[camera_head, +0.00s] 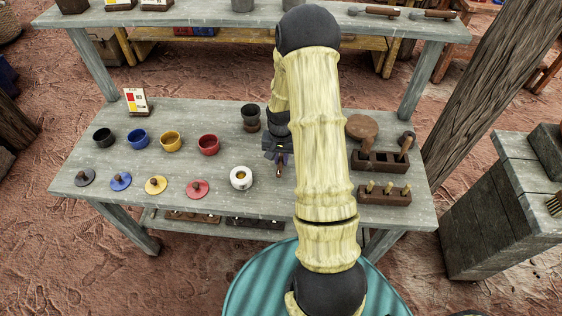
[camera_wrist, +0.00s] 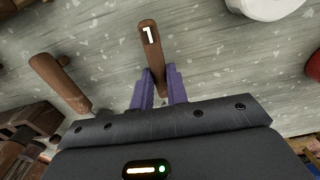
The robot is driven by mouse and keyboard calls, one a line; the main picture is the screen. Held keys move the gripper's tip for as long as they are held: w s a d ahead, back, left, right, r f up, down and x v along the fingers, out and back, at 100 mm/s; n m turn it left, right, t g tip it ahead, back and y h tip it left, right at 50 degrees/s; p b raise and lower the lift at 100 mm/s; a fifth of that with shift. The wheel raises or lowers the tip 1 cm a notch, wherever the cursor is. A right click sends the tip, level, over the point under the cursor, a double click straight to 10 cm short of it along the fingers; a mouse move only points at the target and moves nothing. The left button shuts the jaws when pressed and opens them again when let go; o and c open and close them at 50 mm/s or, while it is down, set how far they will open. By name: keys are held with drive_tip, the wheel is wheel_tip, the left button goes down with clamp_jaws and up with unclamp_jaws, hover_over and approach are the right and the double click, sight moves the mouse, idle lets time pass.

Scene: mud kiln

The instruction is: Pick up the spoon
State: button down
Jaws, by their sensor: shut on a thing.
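The spoon shows in the wrist view as a brown wooden handle (camera_wrist: 151,52) marked with a white "1". My gripper (camera_wrist: 160,82) is shut on this handle between its two purple fingers. The far end of the spoon is hidden behind the fingers and the gripper body. In the head view my gripper (camera_head: 279,158) is low over the middle of the grey table (camera_head: 230,204), and a small brown tip of the spoon (camera_head: 280,173) shows below it. I cannot tell whether the spoon touches the table.
A white cup (camera_head: 241,178) stands left of my gripper, with several coloured cups and lids farther left. Dark stacked pots (camera_head: 250,112) stand behind. Wooden racks (camera_head: 385,194) with upright handles are to the right. Another brown handle (camera_wrist: 58,80) is close by in the wrist view.

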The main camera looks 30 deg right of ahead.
sight(280, 160)
wheel_tip(280, 160, up, 8)
drive_tip(key=shift+r+b, duration=0.15)
drive_tip(key=shift+b, duration=0.2)
drive_tip(key=shift+w, duration=0.1)
idle(0.4)
